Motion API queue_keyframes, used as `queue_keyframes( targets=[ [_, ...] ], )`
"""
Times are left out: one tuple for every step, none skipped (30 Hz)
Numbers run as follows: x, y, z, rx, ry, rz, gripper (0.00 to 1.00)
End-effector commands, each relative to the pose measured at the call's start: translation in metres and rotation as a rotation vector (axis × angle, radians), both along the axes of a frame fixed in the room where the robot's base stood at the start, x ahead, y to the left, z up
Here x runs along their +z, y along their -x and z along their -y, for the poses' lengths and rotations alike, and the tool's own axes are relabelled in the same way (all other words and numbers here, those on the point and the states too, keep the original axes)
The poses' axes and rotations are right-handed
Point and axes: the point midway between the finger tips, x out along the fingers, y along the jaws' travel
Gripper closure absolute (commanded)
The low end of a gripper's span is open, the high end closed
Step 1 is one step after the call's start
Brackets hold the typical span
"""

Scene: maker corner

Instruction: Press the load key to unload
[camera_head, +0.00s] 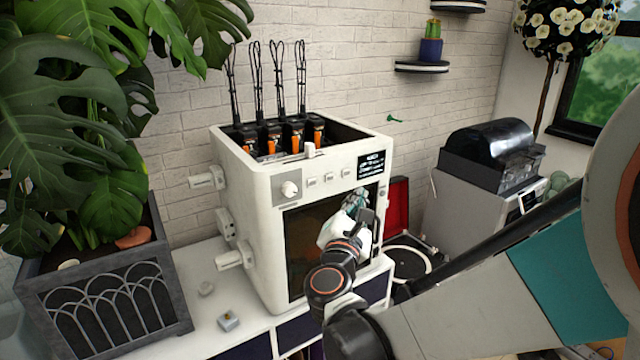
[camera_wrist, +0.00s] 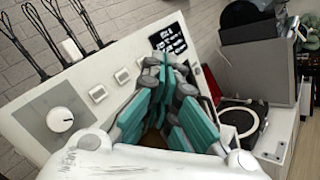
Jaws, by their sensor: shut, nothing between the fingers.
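A white box-shaped machine (camera_head: 235,180) stands on the white cabinet. Its sloped front panel carries a round knob (camera_head: 289,189), a row of small white keys (camera_head: 329,178) and a dark display (camera_head: 371,164) with white text. In the wrist view the knob (camera_wrist: 60,120), keys (camera_wrist: 98,94) and display (camera_wrist: 168,40) show left of and beyond my fingers. I cannot read which key is the load key. My gripper (camera_head: 358,197) is shut and empty, in front of the machine near the panel's right part, below the display. In the wrist view its teal-padded fingers (camera_wrist: 164,75) hide part of the panel; contact cannot be told.
Several black filament-like holders with orange parts (camera_head: 293,144) stand in the machine's open top. A potted plant (camera_head: 105,285) is at the left. A grey-white unit with a black dome (camera_head: 490,150) stands at the right.

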Motion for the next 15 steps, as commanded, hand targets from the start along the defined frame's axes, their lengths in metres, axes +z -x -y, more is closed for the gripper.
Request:
queue_keyframes(
  targets=[
    [0.001,0.005,-0.009,0.012,0.01,0.008,1.0],
    [0.001,0.007,-0.013,0.015,0.015,0.011,1.0],
    [0.002,0.009,-0.017,0.021,0.019,0.015,1.0],
    [0.002,0.01,-0.019,0.023,0.022,0.017,1.0],
    [0.002,0.011,-0.02,0.024,0.025,0.02,1.0],
    [0.003,0.012,-0.021,0.026,0.028,0.022,1.0],
    [0.003,0.012,-0.022,0.027,0.028,0.023,1.0],
    [0.003,0.012,-0.022,0.027,0.029,0.023,1.0],
    [0.003,0.012,-0.023,0.028,0.029,0.023,1.0],
    [0.003,0.012,-0.023,0.028,0.029,0.023,1.0],
    [0.003,0.012,-0.022,0.027,0.029,0.023,1.0],
    [0.003,0.012,-0.022,0.027,0.028,0.023,1.0],
    [0.003,0.012,-0.022,0.027,0.028,0.023,1.0],
    [0.003,0.012,-0.022,0.027,0.028,0.023,1.0],
    [0.003,0.012,-0.022,0.027,0.028,0.023,1.0]
  ],
)
